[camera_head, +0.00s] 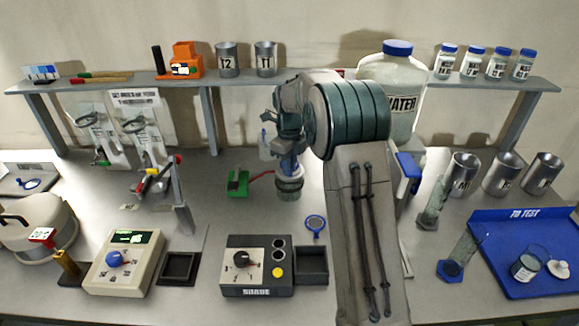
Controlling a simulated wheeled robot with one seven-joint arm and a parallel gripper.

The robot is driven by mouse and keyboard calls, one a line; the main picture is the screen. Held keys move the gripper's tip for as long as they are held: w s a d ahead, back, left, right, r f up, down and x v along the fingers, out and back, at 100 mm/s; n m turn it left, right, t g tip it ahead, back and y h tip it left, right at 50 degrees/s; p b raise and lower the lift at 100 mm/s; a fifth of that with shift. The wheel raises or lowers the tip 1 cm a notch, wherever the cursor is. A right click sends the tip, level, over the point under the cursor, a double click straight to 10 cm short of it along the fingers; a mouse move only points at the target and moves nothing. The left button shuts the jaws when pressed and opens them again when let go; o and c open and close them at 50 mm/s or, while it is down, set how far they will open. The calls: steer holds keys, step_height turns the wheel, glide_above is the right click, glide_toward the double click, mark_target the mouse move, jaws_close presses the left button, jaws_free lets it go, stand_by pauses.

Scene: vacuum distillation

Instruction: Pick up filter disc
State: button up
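A small round disc with a blue rim and a short blue tab (315,225) lies flat on the table, just left of my arm; it looks like a filter disc. A similar blue-rimmed disc (29,184) lies on a dark tray at the far left. My arm reaches up from the bottom and bends at a large teal joint. My gripper end (286,150) is behind and left of that joint, apart from both discs. Its fingers are small and overlap a grey-green cylindrical vessel (289,188), so I cannot tell whether they are open or touching it.
A black control box (257,268) with an open dark tray (311,265) stands in front of the nearer disc. A green block (238,183) with a red hose is behind. A blue tray (540,235) is at right. The shelf (330,83) spans the back.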

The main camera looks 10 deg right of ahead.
jaws_close()
step_height(320, 180, up, 9)
steer(key=b, duration=0.1)
step_height(320, 180, down, 8)
steer(key=s+b, duration=0.1)
steer(key=b, duration=0.5)
steer(key=shift+s+a, duration=0.15)
steer(key=shift+f+b, duration=0.45)
steer(key=shift+f, duration=0.05)
stand_by(0.5)
steer(key=o, duration=0.6)
jaws_free()
